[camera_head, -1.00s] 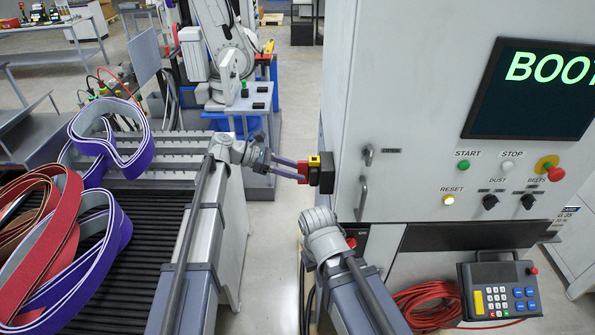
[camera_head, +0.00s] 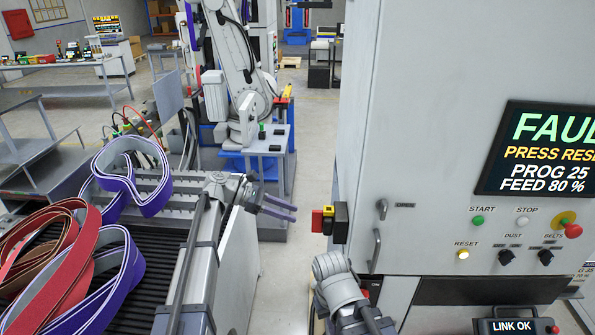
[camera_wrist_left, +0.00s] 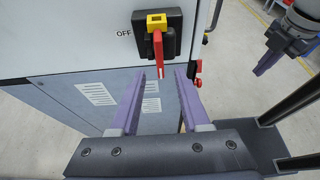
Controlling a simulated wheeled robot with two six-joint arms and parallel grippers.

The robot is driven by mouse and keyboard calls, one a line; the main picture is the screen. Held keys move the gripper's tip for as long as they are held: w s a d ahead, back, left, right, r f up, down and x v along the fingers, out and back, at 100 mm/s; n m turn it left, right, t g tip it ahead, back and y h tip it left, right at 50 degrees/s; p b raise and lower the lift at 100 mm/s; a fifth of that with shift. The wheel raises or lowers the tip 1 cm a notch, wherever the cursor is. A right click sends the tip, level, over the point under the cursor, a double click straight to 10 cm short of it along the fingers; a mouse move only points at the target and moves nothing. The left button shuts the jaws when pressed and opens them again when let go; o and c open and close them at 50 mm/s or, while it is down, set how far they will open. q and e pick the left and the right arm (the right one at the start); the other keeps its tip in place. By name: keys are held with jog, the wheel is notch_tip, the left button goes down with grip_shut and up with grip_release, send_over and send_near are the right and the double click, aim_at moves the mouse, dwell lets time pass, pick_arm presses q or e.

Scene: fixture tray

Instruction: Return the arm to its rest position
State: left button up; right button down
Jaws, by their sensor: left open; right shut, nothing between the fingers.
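My left gripper (camera_head: 295,213) is open and empty, its purple fingers pointing right toward the machine cabinet. A black switch (camera_head: 341,222) with a red and yellow handle is on the cabinet's side, a gap away from the fingertips. In the left wrist view the switch (camera_wrist_left: 172,40) is ahead of the open fingers (camera_wrist_left: 158,82), its red handle pointing down, "OFF" printed beside it. My right arm's grey joint (camera_head: 335,275) is low in the head view, its gripper hidden there. My right gripper (camera_wrist_left: 259,72) shows in the left wrist view, shut and empty.
The cabinet's screen (camera_head: 540,150) reads a fault with a press-reset message. The lit RESET button (camera_head: 463,255) is below it. A ribbed conveyor (camera_head: 160,262) with purple and red belts (camera_head: 70,260) is at left. A grey robot arm (camera_head: 235,60) stands behind.

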pick_arm(q)
jog(key=s+d+f+m+g+y+b, duration=0.1)
jog(key=s+d+f+m+y+b, duration=0.2)
jog(key=s+f+m, duration=0.35)
jog(key=s+d+f+m+g+y+b, duration=0.1)
jog(key=s+d+f+m+y+b, duration=0.25)
jog(key=s+f, duration=0.55)
jog(key=s+a+f+m+t+y+b, duration=0.1)
jog(key=s+a+f+m+y+b, duration=0.1)
jog(key=s+f+m+y+b, duration=0.1)
jog(key=s+a+f+m+y+b, duration=0.2)
jog(key=s+f+m+y+b, duration=0.1)
jog(key=s+f+m+y, duration=0.2)
jog(key=s+f+m, duration=0.2)
jog(key=s+m, duration=0.1)
jog(key=m, duration=0.1)
jog(key=shift+s+a+f+t, duration=0.2)
jog(key=shift+a+t, duration=0.2)
